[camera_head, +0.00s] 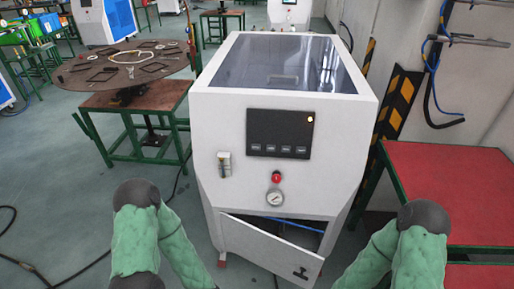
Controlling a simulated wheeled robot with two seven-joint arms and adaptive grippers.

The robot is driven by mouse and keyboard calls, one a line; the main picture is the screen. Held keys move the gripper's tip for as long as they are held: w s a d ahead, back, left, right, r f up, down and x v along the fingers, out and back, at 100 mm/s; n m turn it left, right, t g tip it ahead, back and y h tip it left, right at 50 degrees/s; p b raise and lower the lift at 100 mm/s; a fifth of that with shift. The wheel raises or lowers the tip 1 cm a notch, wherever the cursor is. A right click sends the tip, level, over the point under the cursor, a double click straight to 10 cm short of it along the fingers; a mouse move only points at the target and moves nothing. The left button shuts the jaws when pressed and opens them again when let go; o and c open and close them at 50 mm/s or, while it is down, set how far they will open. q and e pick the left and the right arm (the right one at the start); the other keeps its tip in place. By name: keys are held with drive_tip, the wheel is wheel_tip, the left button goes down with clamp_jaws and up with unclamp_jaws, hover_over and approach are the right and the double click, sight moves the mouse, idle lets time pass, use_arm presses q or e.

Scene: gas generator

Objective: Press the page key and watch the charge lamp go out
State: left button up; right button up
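The gas generator (220,120) is a white cabinet in the middle of the head view, with a dark glossy top. Its black control panel (280,133) is on the front face. A row of several small keys (284,149) runs along the panel's lower part; their labels are too small to read. My two green-sleeved arms show at the bottom left and bottom right, apart from the cabinet. Neither gripper shows in the frame.
The lower door (265,250) hangs ajar. A red table (450,190) stands at right, a round table (125,75) at left. A cable lies on the left floor.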

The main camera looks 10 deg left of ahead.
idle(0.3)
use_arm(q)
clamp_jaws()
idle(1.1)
